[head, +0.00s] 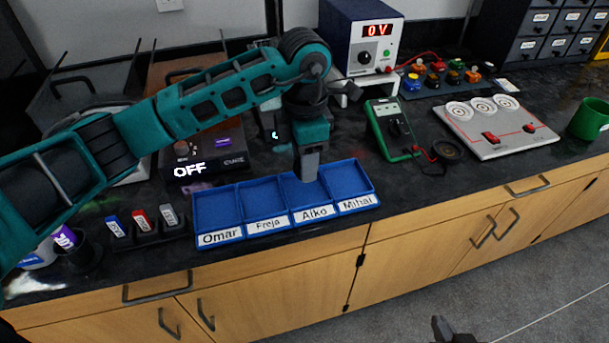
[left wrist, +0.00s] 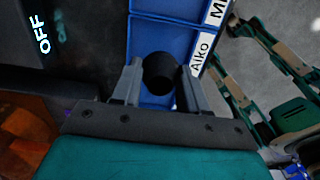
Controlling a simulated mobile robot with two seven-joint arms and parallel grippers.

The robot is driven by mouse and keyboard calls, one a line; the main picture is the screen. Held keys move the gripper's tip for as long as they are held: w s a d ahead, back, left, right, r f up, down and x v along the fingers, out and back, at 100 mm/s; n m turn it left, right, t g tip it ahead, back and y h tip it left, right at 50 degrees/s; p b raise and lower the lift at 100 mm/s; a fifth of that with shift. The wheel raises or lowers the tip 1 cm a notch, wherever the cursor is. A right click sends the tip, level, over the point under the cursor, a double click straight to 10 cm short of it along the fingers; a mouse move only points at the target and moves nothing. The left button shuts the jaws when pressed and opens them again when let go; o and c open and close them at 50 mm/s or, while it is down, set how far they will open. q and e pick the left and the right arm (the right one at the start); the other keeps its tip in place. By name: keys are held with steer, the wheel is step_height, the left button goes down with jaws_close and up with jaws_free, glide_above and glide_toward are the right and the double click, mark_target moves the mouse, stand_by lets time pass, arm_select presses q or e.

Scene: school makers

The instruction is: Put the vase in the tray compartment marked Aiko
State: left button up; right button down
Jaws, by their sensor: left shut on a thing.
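The blue tray (head: 243,207) lies on the dark counter with four labelled compartments: Omar, Freja, Aiko and Mihai. My left gripper (head: 307,172) points down at the Aiko compartment (head: 323,196). In the left wrist view its two fingers (left wrist: 163,88) are shut on a dark, round-topped thing, the vase (left wrist: 160,70). The Aiko label (left wrist: 203,52) shows just right of it. In the head view the finger hides the vase, and I cannot tell whether it touches the tray floor. A dark tip of my right gripper (head: 452,331) shows at the bottom edge, low over the floor.
Left of the tray stand a rack of small labelled blocks (head: 144,224) and a dark box reading OFF (head: 200,168). To the right are a green multimeter (head: 391,130), a white circuit board (head: 495,127) and a green mug (head: 589,119). A power supply (head: 362,38) stands behind.

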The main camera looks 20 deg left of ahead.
arm_select(q)
steer(key=shift+f, duration=2.25)
arm_select(e)
steer(key=shift+f, duration=0.25)
steer(key=shift+a, duration=0.1)
arm_select(q)
steer(key=shift+f+b, duration=0.2)
steer(key=shift+b, duration=0.2)
steer(key=o, duration=1)
steer(key=shift+r, duration=0.1)
steer(key=shift+r+p, duration=0.2)
steer(key=shift+p, duration=0.1)
step_height(320, 180, up, 11)
steer(key=shift+r+p, duration=0.15)
steer(key=shift+p, duration=0.25)
steer(key=shift+r, duration=0.3)
arm_select(e)
steer(key=shift+s+d+r, duration=0.1)
steer(key=shift+s+d, duration=0.1)
steer(key=shift+r, duration=0.1)
